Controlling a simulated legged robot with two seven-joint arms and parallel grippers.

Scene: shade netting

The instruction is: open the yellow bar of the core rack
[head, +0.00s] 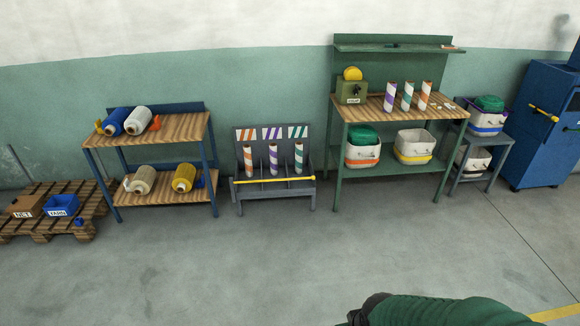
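The grey core rack (244,200) stands on the floor against the wall, left of the picture's middle in the head view. Its yellow bar (274,181) runs level across the front, spanning the rack's width. Behind the bar, striped cores stand upright in the slots: orange (248,160), purple (273,159) and green (298,158). Matching striped labels line the backboard above. Part of my own green and dark arm shows at the bottom right edge, far in front of the rack. Neither gripper's fingers are seen.
A wooden-topped bench with rolls (178,128) stands left of the rack, and a green workbench (339,170) right of it. A pallet (88,208) lies far left, and a blue cabinet (540,125) stands far right. The floor before the rack is clear.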

